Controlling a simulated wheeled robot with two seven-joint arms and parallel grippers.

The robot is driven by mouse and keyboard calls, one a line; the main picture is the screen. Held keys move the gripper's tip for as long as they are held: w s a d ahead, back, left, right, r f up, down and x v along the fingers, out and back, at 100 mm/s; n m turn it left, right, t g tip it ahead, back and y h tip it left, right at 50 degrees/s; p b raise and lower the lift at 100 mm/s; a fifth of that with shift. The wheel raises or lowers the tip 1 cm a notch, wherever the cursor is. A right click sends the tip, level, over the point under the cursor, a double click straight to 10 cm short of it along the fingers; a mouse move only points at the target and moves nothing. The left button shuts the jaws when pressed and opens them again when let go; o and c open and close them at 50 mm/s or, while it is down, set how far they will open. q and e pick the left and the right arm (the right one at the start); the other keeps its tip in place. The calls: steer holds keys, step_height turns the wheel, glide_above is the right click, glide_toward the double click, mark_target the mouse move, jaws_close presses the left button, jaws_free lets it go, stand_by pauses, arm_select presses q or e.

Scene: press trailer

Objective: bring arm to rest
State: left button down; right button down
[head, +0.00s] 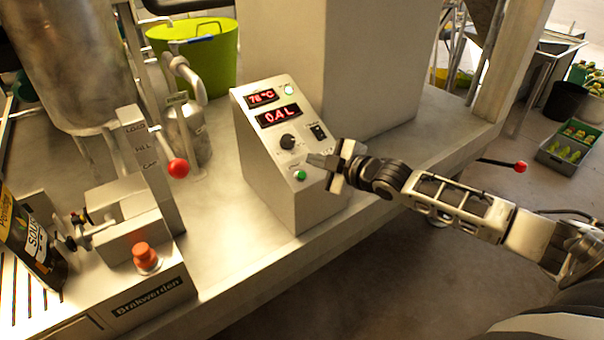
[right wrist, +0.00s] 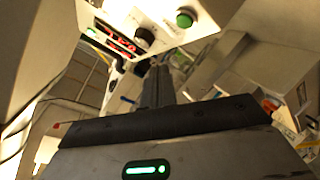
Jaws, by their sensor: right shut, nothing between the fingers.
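My right arm comes in from the right in the head view. Its gripper (head: 322,161) is shut and empty, in front of the sloped face of the control box (head: 322,212), close to the green button (head: 300,175) and the black switch (head: 318,132). I cannot tell whether the fingertips touch the panel. The box's displays read 76 °C and 0.4 L, with a black knob (head: 288,142) below. In the right wrist view the shut fingers (right wrist: 158,85) point toward the panel, with the green button (right wrist: 185,18) and knob above them. My left gripper is not in view.
The box stands on a metal deck (head: 225,255). At left are a filling station with a red knob lever (head: 178,168), an orange-red button (head: 146,256) and a dark pouch (head: 32,245). A red-tipped lever (head: 520,167) is behind my right arm. A lime tub (head: 208,60) stands behind.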

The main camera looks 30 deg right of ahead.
stand_by(0.4)
